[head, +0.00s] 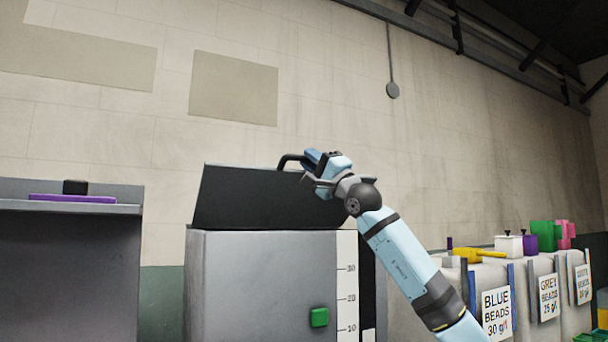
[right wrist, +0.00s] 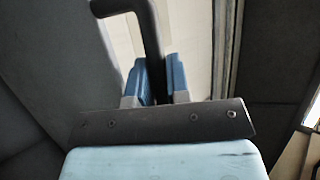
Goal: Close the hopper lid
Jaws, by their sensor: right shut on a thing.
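The hopper (head: 262,280) is a grey box with a level scale on its front right. Its dark lid (head: 240,198) stands raised and tilted at the top, hinged side not clearly visible. A black bar handle (head: 284,160) sticks up from the lid's top edge. My right gripper (head: 312,163) is at the lid's upper edge, shut on the handle. In the right wrist view the two blue fingers (right wrist: 161,80) close around one leg of the black handle (right wrist: 148,30). My left gripper is not in view.
A green button (head: 319,317) sits on the hopper's front. A grey shelf unit (head: 60,250) with a purple item stands at left. Bead bins with signs (head: 497,312) and several coloured containers stand at right.

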